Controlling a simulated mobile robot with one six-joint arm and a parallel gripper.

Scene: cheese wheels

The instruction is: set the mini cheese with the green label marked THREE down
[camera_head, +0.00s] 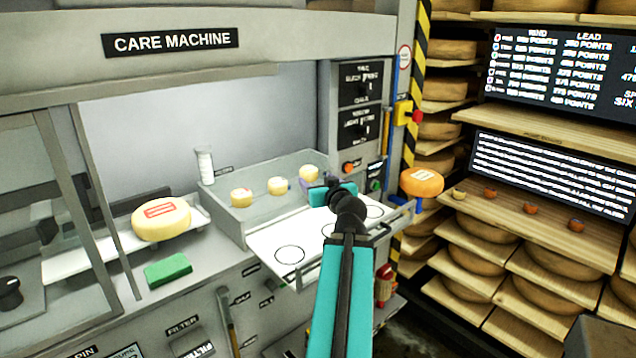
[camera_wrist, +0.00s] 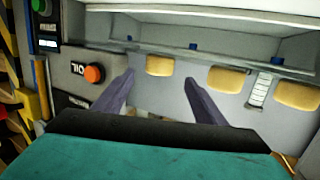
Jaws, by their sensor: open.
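Three small yellow cheeses stand in a row in the grey tray of the care machine: a left one (camera_head: 241,197), a middle one (camera_head: 278,186) and a right one (camera_head: 308,173). No green label or THREE mark can be read on any of them. My gripper (camera_head: 304,184) is at the tray's right end, close to the right cheese. In the wrist view my gripper (camera_wrist: 160,84) is open and its purple fingers are apart and empty. One cheese (camera_wrist: 165,65) shows beyond the gap between the fingertips. My arm hides part of the white board.
A white board (camera_head: 265,242) with drawn circles lies in front of the tray. A large cheese (camera_head: 161,219) and a green sponge (camera_head: 168,270) are at left. An orange cheese (camera_head: 422,182) stands right of my arm. Shelves (camera_head: 530,218) fill the right. A white bottle (camera_head: 205,166) stands behind the tray.

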